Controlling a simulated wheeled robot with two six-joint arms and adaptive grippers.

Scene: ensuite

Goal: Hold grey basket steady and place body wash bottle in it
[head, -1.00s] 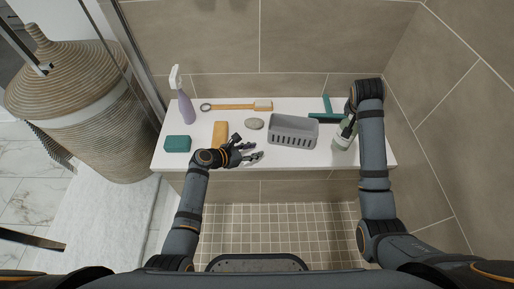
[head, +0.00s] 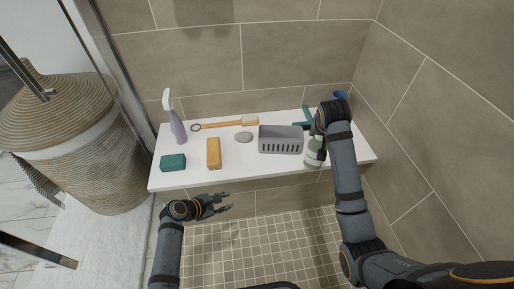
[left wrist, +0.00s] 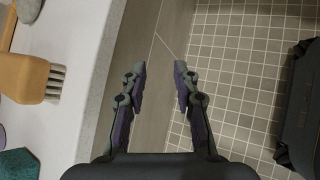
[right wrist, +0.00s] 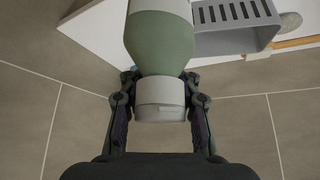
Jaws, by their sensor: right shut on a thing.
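The grey basket (head: 281,146), with slotted sides, stands on the white bench; part of it shows in the right wrist view (right wrist: 232,40). The body wash bottle (head: 313,153), green with a pale label, is just right of the basket. My right gripper (right wrist: 158,88) is shut on the bottle's pale cap end; in the head view my right arm partly hides the bottle. I cannot tell whether its base touches the bench. My left gripper (head: 228,202) is open and empty in front of the bench edge, apart from the basket; its parted fingers show in the left wrist view (left wrist: 160,75).
On the white bench (head: 250,170) are a teal block (head: 173,163), an orange brush (head: 213,153), a spray bottle (head: 178,128), a long wooden brush (head: 225,125), a grey stone (head: 243,137) and a teal squeegee (head: 303,121). Tiled walls stand behind and right.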

